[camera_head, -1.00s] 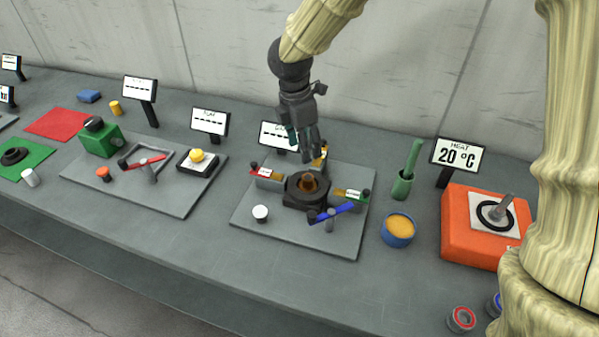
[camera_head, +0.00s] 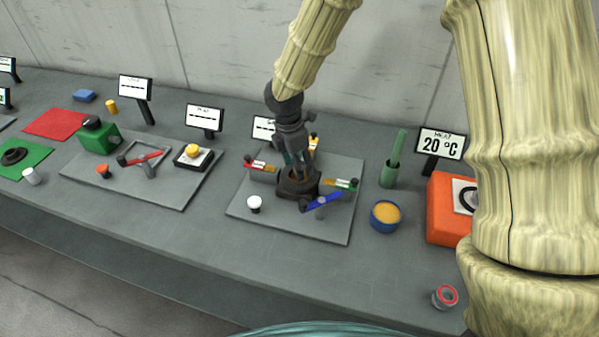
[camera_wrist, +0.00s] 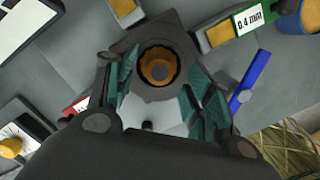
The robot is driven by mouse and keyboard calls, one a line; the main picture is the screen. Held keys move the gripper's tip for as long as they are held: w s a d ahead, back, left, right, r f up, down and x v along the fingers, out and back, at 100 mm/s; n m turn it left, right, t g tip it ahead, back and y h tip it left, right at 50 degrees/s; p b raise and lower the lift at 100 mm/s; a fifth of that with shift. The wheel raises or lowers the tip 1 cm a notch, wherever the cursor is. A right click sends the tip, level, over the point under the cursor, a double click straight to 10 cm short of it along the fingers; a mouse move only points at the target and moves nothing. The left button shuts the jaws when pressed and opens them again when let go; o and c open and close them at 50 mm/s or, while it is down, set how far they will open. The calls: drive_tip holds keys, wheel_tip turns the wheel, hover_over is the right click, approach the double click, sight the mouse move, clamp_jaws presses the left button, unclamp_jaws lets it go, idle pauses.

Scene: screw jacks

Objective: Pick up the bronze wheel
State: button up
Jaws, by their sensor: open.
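In the head view the dark block (camera_head: 289,190) stands on a grey plate (camera_head: 240,205), and my gripper hides most of the wheel. My gripper (camera_head: 298,172) points down right over the block. In the wrist view my gripper (camera_wrist: 160,82) is open, with one teal-padded finger at each side of the picture and the wheel between and just beyond them. I cannot tell whether the fingers touch the block.
Around the block are a blue lever (camera_head: 321,202), a red-tagged gauge block (camera_head: 262,168), a green-tagged one (camera_head: 341,182) and a white button (camera_head: 254,203). A small display (camera_head: 264,128) stands behind. An orange-filled blue cup (camera_head: 385,215) and a green holder (camera_head: 389,175) stand to the right.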

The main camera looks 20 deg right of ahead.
drive_tip(key=shift+s+f, duration=0.2)
drive_tip(key=shift+s, duration=0.05)
drive_tip(key=shift+d+f, duration=0.1)
drive_tip(key=shift+f, duration=0.15)
drive_tip(key=shift+w+f, duration=0.55)
drive_tip(key=shift+s+r, duration=0.25)
drive_tip(key=shift+c, duration=0.6)
drive_tip(key=shift+s, duration=0.15)
drive_tip(key=c, duration=0.3)
clamp_jaws()
